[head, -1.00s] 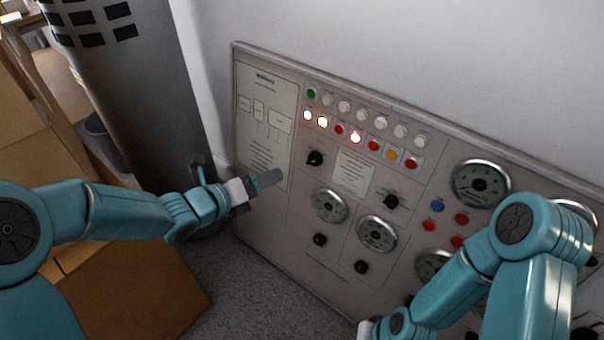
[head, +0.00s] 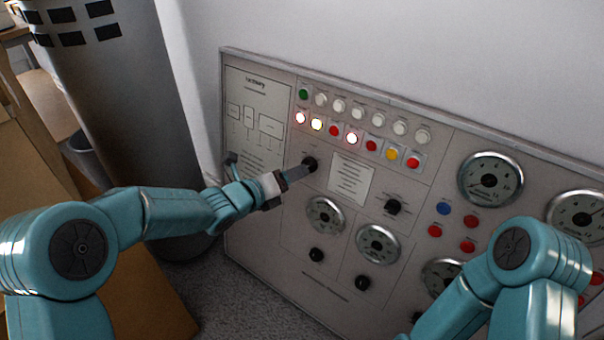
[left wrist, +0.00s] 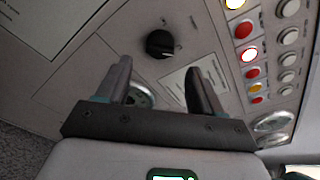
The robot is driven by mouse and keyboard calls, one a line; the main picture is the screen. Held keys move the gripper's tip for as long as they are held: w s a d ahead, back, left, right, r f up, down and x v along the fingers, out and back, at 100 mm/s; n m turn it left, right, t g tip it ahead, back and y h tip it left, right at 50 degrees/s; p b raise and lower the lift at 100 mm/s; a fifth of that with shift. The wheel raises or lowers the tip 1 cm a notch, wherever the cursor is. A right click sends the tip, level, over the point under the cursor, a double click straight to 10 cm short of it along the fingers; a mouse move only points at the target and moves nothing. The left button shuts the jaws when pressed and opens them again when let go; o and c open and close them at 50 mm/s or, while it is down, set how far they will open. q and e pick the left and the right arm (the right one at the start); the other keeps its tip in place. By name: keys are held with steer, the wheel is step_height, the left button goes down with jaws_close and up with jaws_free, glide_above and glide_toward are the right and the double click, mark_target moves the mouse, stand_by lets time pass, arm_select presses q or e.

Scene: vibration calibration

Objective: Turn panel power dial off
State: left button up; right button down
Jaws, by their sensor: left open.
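The grey control panel (head: 285,215) leans against the wall. A black dial (head: 309,164) sits on it below the left end of the lit buttons; the panel has several similar black dials, and I cannot read which is the power dial. My left gripper (head: 298,173) is right at this dial in the head view. In the left wrist view, the dial (left wrist: 160,44) lies ahead of the open, empty left fingers (left wrist: 158,85), slightly beyond their tips. No contact can be made out. My right arm shows at the lower right, but its gripper is out of view.
Rows of coloured and white buttons (head: 372,146) run above the dial. Round gauges (head: 325,215) sit below and to the right. A grey cylinder (head: 110,70) stands left of the panel, with a cardboard box (head: 150,305) on the floor.

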arm_select(q)
steer(key=x, duration=0.5)
steer(key=shift+w+f, duration=0.1)
steer(key=shift+w, duration=0.05)
steer(key=shift+c, duration=0.4)
steer(key=c, duration=1)
steer(key=shift+o, duration=0.2)
